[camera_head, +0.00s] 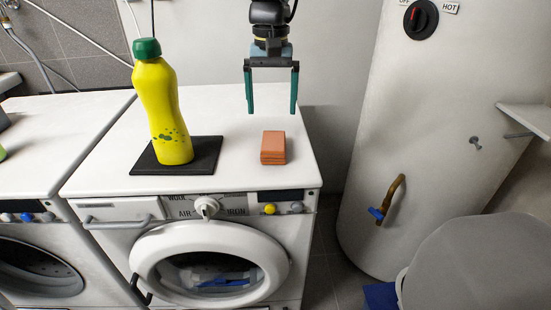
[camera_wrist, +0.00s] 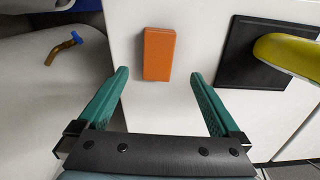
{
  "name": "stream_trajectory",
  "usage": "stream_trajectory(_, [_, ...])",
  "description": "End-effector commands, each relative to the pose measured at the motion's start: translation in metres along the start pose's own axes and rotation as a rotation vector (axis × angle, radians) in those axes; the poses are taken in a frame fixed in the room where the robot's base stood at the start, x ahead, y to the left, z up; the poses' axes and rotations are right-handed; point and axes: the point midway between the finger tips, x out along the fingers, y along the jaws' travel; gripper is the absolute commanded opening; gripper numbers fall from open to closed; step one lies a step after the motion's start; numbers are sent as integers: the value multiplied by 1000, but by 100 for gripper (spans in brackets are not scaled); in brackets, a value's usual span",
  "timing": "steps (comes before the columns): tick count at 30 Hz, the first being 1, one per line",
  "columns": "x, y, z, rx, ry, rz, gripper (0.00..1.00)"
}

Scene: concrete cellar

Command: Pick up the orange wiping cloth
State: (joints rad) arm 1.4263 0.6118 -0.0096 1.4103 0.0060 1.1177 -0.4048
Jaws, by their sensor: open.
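The orange wiping cloth (camera_head: 273,148) is a small folded block lying flat on top of the white washing machine, near its front right corner. In the wrist view the cloth (camera_wrist: 159,54) lies ahead of the fingertips, roughly centred between them. My gripper (camera_head: 272,110) points down with its two green fingers spread and nothing between them. In the head view it hangs above and behind the cloth, apart from it. In the wrist view both fingers of my gripper (camera_wrist: 159,75) show in full, and neither touches the cloth.
A yellow bottle with a green cap (camera_head: 161,105) stands on a black mat (camera_head: 203,160) left of the cloth. A white boiler (camera_head: 430,120) with a brass tap (camera_head: 390,200) stands to the right. The white machine top (camera_head: 225,110) is bare around the cloth.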

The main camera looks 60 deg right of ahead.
Motion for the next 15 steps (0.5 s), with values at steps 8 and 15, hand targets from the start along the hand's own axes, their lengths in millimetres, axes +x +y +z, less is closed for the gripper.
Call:
stream_trajectory(8, [33,6,2,7,-6,-3,100])
stream_trajectory(15, [56,6,1,7,-3,-1,100])
